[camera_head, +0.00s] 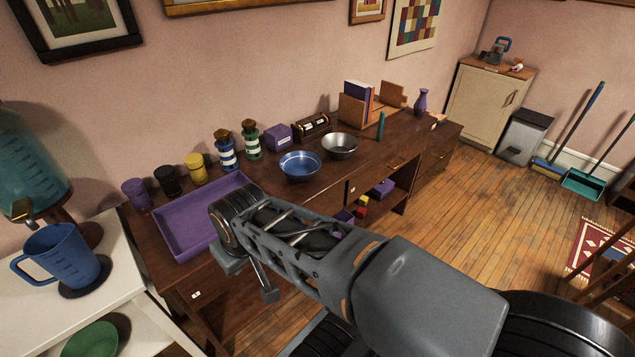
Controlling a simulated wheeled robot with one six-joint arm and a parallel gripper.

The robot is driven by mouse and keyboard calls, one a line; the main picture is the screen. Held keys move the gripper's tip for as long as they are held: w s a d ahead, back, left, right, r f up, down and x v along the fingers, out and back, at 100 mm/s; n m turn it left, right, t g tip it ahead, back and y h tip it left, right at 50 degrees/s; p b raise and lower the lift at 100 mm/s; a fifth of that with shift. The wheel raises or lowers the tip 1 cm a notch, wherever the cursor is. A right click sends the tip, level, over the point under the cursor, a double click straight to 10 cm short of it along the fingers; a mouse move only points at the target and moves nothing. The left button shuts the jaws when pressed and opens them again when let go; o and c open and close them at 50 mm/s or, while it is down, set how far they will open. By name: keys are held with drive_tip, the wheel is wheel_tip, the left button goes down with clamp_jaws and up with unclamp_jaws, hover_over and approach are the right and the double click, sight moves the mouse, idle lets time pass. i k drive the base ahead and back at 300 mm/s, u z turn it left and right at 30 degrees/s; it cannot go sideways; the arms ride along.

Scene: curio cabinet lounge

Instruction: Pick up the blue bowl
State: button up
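The blue bowl (300,167) sits upright on the dark wooden cabinet top, close to its front edge and left of a metal bowl (340,147). It looks empty. My gripper (250,278) hangs at the end of my arm, in front of the cabinet and beside the purple tray, to the left of and nearer than the blue bowl. It is apart from the bowl. Its two fingers look spread with nothing seen between them.
A purple tray (171,228) lies left of the bowl. Several jars and two striped lighthouse-like bottles stand along the wall behind. A purple box (278,137) and a book holder (357,110) are farther back. A white table with a blue jug (62,262) stands at left. Floor is open at right.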

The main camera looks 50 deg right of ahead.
sight(300, 165)
drive_tip(key=u, duration=0.2)
drive_tip(key=k, duration=0.25)
drive_tip(key=z, duration=1)
drive_tip(key=i, duration=0.65)
drive_tip(key=u, duration=3)
drive_tip(key=k, duration=1.15)
drive_tip(key=z, duration=0.5)
